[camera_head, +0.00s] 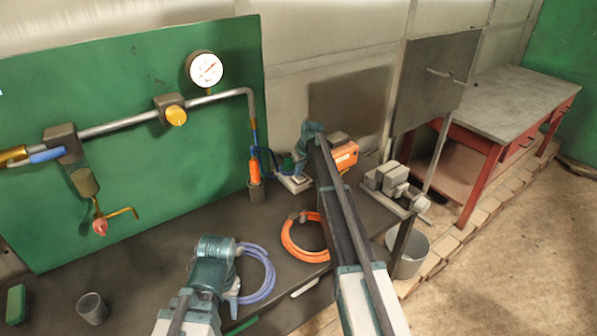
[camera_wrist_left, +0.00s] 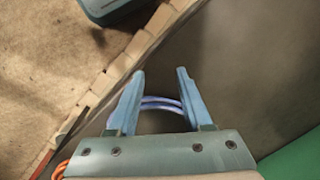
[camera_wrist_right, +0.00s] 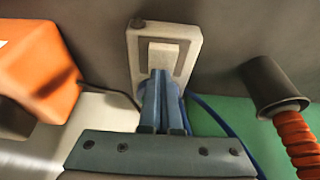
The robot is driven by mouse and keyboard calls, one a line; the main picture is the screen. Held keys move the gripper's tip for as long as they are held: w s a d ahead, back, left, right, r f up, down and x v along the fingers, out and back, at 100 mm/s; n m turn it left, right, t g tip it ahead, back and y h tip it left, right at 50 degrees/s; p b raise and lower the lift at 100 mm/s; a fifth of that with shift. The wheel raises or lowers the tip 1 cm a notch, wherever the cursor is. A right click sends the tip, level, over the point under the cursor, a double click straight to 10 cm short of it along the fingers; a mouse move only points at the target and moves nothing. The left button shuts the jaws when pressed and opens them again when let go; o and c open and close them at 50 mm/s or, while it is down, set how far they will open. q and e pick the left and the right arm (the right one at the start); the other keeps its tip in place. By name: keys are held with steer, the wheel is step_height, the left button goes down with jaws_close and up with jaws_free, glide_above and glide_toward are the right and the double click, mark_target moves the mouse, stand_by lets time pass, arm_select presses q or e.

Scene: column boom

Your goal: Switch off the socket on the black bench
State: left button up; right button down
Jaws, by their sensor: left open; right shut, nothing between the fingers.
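The socket (camera_wrist_right: 188,30) is a pale rectangular unit with a light rocker switch (camera_wrist_right: 163,55) in a darker frame. It lies on the black bench (camera_head: 160,262); in the head view the socket (camera_head: 296,185) shows near the back, partly hidden by my right gripper (camera_head: 289,166). In the right wrist view my right gripper (camera_wrist_right: 161,78) is shut and empty, its fingertips at the near end of the rocker; I cannot tell whether they touch. Which way the rocker is tipped is unclear. My left gripper (camera_wrist_left: 160,82) is open and empty, low over the bench front.
An orange box (camera_head: 344,156) stands right of the socket, and a dark cup (camera_head: 257,192) with an orange-handled tool stands left. A blue hose (camera_head: 262,273) lies near my left gripper. An orange hose coil (camera_head: 300,250) and a grey vise-like tool (camera_head: 388,180) are also on the bench.

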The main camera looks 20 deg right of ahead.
steer(key=shift+s+d, duration=0.35)
steer(key=shift+s, duration=0.45)
arm_select(q)
steer(key=shift+d+r+p, duration=0.1)
steer(key=shift+r+p, duration=0.6)
steer(key=shift+p, duration=0.05)
arm_select(e)
steer(key=shift+a+r, duration=0.1)
steer(key=shift+r, duration=0.6)
arm_select(q)
step_height(320, 180, up, 12)
steer(key=d+p, duration=0.1)
steer(key=p, duration=1.1)
arm_select(e)
steer(key=v, duration=1.2)
steer(key=shift+r, duration=0.4)
steer(key=shift+w, duration=0.2)
